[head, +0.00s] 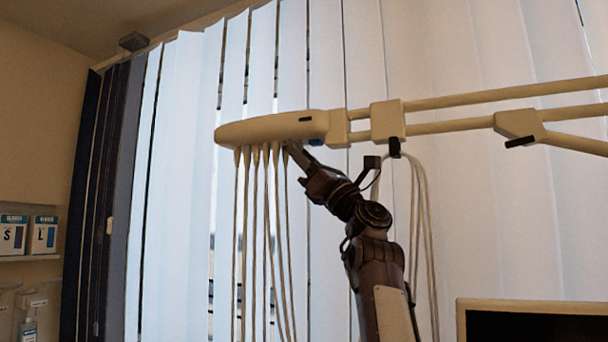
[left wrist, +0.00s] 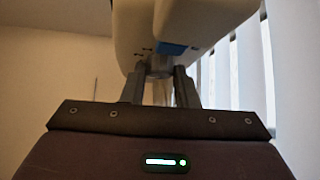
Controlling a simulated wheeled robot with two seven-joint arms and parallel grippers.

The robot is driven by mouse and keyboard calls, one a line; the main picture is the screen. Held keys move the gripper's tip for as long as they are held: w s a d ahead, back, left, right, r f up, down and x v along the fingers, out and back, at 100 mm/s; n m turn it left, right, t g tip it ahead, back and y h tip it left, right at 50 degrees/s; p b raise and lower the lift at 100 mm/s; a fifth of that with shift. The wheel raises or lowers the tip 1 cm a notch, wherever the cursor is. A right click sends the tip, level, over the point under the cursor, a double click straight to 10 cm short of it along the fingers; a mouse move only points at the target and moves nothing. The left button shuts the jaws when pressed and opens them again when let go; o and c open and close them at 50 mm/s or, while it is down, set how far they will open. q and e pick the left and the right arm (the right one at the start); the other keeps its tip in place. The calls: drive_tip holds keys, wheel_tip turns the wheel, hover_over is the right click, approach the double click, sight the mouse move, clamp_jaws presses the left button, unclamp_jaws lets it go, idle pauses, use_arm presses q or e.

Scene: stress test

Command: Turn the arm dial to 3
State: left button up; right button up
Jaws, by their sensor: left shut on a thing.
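The beige dental-style arm (head: 268,128) reaches in from the right in the head view, with several hoses hanging under its rounded end. In the left wrist view the underside of the arm head (left wrist: 200,22) fills the top, with a blue patch and small dark marks on it. The dial (left wrist: 160,68) is a greyish round knob below that underside. My left gripper (head: 289,147) reaches up from below, and its two fingers (left wrist: 160,88) close on the dial from both sides. The dial's setting cannot be read. My right gripper is not in view.
Hoses (head: 256,230) hang just left of my left gripper, and a looped cable (head: 424,230) hangs to its right. White vertical blinds (head: 190,120) stand behind. A monitor (head: 530,305) is at the bottom right. Boxes (head: 28,234) sit on a shelf at the far left.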

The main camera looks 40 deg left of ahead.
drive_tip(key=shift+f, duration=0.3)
use_arm(q)
drive_tip(key=o, duration=1)
drive_tip(key=s+b+v, duration=0.1)
drive_tip(key=b+v, duration=0.3)
drive_tip(key=v, duration=0.3)
drive_tip(key=shift+w+d+f+b, duration=0.3)
drive_tip(key=shift+w+d+b, duration=0.05)
drive_tip(key=shift+w, duration=0.1)
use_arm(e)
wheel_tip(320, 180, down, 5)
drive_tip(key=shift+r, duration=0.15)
use_arm(q)
drive_tip(key=shift+a, duration=0.1)
